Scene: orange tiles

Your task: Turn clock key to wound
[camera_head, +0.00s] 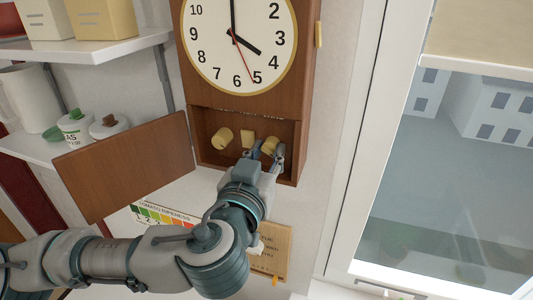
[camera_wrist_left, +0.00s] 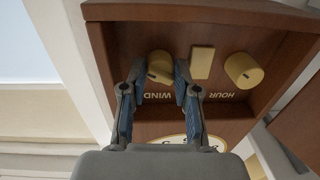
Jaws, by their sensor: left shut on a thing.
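A brown wooden wall clock (camera_head: 312,60) with a white dial (camera_head: 235,45) hangs upright. Its lower compartment (camera_head: 204,120) is open and holds a round yellow HOUR knob (camera_head: 222,138), a small yellow block (camera_head: 247,136) and a round yellow WIND knob (camera_head: 269,145). My left gripper (camera_head: 265,152) reaches in from below, shut on the WIND knob. In the left wrist view, upside down, the gripper's fingers (camera_wrist_left: 158,80) stand on either side of the WIND knob (camera_wrist_left: 160,66). The HOUR knob (camera_wrist_left: 243,70) and the block (camera_wrist_left: 202,62) are beside it, untouched. My right gripper is out of view.
The compartment's brown door (camera_head: 125,168) hangs open to the left, near my left forearm. White shelves (camera_head: 90,50) with boxes and jars are at the left. A window (camera_head: 440,180) is at the right. A wooden sign (camera_head: 272,250) is below the clock.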

